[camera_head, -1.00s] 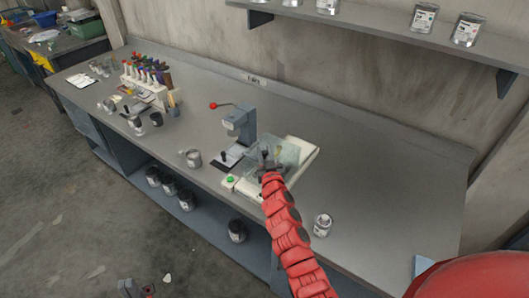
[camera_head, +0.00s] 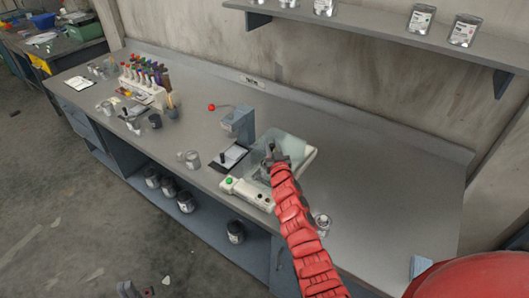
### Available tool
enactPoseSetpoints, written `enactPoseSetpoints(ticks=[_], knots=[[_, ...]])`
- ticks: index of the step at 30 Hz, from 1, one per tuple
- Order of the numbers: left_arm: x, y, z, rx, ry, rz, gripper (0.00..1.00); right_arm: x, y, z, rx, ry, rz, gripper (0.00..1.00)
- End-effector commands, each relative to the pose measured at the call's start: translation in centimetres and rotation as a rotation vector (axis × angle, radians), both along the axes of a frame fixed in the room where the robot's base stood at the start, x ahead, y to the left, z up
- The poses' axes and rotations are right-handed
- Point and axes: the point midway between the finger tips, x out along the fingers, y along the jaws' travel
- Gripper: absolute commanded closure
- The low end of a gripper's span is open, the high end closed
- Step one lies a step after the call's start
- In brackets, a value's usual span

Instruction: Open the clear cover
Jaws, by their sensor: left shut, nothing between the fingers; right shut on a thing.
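The clear cover (camera_head: 292,146) is a see-through, slightly greenish pane on a cream-white machine (camera_head: 243,191) with a green button, in the middle of the bench. My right gripper (camera_head: 271,155) is at the cover's near left part, shut on it. The red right arm comes up from the bottom and hides part of the machine. Exactly how far the cover is tilted is hard to tell. My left gripper (camera_head: 134,290) is low at the bottom edge, away from the bench, shut and empty, and partly cut off.
A grey lever press (camera_head: 238,124) with a red knob stands just left of the machine. Small cans stand to the left (camera_head: 192,160) and right (camera_head: 322,222). A rack of coloured bottles (camera_head: 146,77) is further left. The bench (camera_head: 390,180) is clear at the right.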

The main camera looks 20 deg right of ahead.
Motion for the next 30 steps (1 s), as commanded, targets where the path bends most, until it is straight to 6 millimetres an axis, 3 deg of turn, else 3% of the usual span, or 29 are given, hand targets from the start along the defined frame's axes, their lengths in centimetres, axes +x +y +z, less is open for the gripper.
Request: enactPoseSetpoints(ticks=[12,18,29,30], knots=[[0.0,0.0,0.0,0.000,0.000,0.000,1.00,4.4,-5.5,0.0,0.000,0.002,-0.002,1.00],[0.0,0.0,0.0,0.000,0.000,0.000,1.00,5.2,-6.6,0.1,0.003,-0.001,-0.001,1.00],[0.0,0.0,0.0,0.000,0.000,0.000,1.00,5.3,-6.8,0.2,0.004,-0.003,0.000,1.00],[0.0,0.0,0.0,0.000,0.000,0.000,1.00,5.2,-6.8,0.2,0.004,-0.003,0.000,0.68]])
